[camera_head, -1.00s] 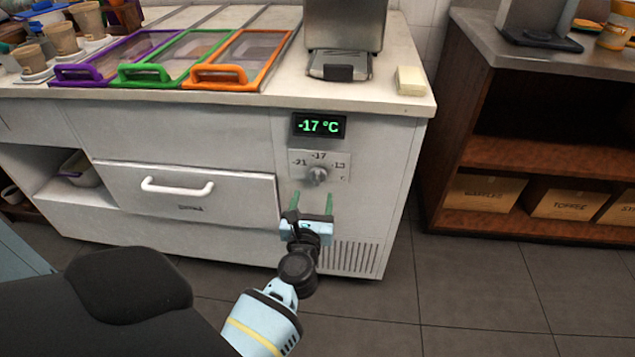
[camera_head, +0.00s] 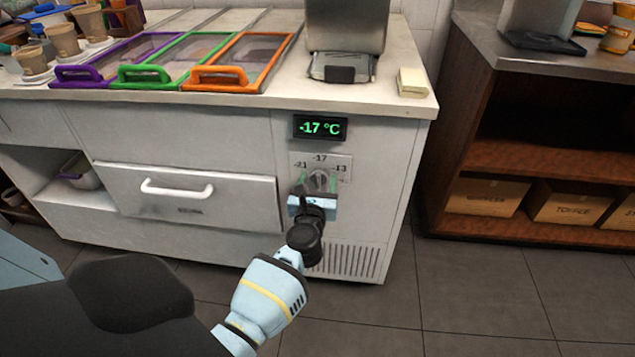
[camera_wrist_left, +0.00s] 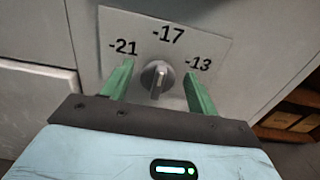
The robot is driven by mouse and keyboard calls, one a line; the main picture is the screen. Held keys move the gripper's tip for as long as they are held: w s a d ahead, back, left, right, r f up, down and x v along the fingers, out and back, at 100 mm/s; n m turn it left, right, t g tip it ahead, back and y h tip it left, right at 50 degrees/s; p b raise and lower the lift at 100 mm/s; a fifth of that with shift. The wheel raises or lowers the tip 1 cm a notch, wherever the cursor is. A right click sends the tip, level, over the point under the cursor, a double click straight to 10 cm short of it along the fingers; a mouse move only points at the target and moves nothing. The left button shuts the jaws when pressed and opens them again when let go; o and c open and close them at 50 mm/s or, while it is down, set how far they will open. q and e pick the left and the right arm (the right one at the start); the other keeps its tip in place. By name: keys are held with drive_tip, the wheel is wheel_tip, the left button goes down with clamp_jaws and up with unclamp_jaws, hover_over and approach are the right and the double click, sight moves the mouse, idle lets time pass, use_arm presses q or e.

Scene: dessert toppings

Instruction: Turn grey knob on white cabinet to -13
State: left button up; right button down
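The grey knob (camera_wrist_left: 156,80) sits on a plate marked -21, -17 and -13 (camera_wrist_left: 165,45) on the front of the white cabinet (camera_head: 375,160). Its ridge stands close to upright in the left wrist view, toward -17. In the head view the knob (camera_head: 319,179) is partly hidden by my gripper. The display (camera_head: 320,128) above reads -17 °C. My left gripper (camera_wrist_left: 158,82) is open, its green fingers on either side of the knob with gaps to both sides. It also shows in the head view (camera_head: 319,184). My right gripper is not in view.
A drawer with a white handle (camera_head: 177,188) is left of the knob, and a vent grille (camera_head: 345,260) is below. Purple, green and orange framed lids (camera_head: 235,62) lie on the counter. A brown shelf with boxes (camera_head: 487,197) stands at right.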

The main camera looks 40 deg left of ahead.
use_arm(q)
drive_tip(key=c, duration=0.9)
drive_tip(key=shift+o, duration=0.2)
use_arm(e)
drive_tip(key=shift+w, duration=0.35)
